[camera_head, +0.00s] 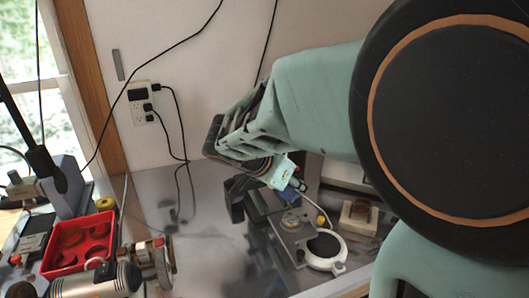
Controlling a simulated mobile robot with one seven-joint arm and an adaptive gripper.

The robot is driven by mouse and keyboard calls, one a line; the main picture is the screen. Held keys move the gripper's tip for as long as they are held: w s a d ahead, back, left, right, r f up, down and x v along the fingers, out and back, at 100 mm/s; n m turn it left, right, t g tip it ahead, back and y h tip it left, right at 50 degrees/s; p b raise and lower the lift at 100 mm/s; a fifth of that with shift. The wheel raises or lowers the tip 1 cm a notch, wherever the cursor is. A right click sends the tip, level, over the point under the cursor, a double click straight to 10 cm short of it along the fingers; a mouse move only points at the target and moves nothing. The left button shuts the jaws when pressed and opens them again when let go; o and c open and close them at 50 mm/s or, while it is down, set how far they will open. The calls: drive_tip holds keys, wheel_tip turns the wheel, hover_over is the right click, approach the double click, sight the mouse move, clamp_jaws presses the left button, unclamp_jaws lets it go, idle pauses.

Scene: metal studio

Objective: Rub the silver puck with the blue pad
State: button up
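My gripper (238,197) is dark and points down over the metal bench, at the end of my teal arm. Its fingers are small and partly merge with dark items behind, so I cannot tell whether they are open or shut, or whether they hold anything. A small blue part (290,195) shows just right of the gripper; I cannot tell whether it is the blue pad. A small grey-blue round piece (290,219) sits on a grey plate below it; I cannot tell whether it is the silver puck. My arm hides part of the bench on the right.
A white ring-shaped fixture (325,252) stands right of the gripper, near a pale block with a reddish top (359,214). A red tray (80,243) and a silver cylindrical machine (98,283) stand on the left. The bench (205,255) between is mostly bare. Cables hang on the wall behind.

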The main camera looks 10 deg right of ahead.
drive_tip(key=shift+w+d+r, duration=0.15)
drive_tip(key=shift+d, duration=0.15)
drive_tip(key=b, duration=0.2)
hover_over(291, 216)
drive_tip(key=shift+d+f, duration=0.1)
drive_tip(key=shift+f, duration=2.75)
wheel_tip(291, 216, down, 3)
drive_tip(key=b, duration=0.3)
drive_tip(key=shift+r+b, duration=0.2)
drive_tip(key=shift+b, duration=0.15)
drive_tip(key=shift+o, duration=1.3)
clamp_jaws()
drive_tip(key=shift+f+b, duration=0.35)
drive_tip(key=shift+b, duration=0.1)
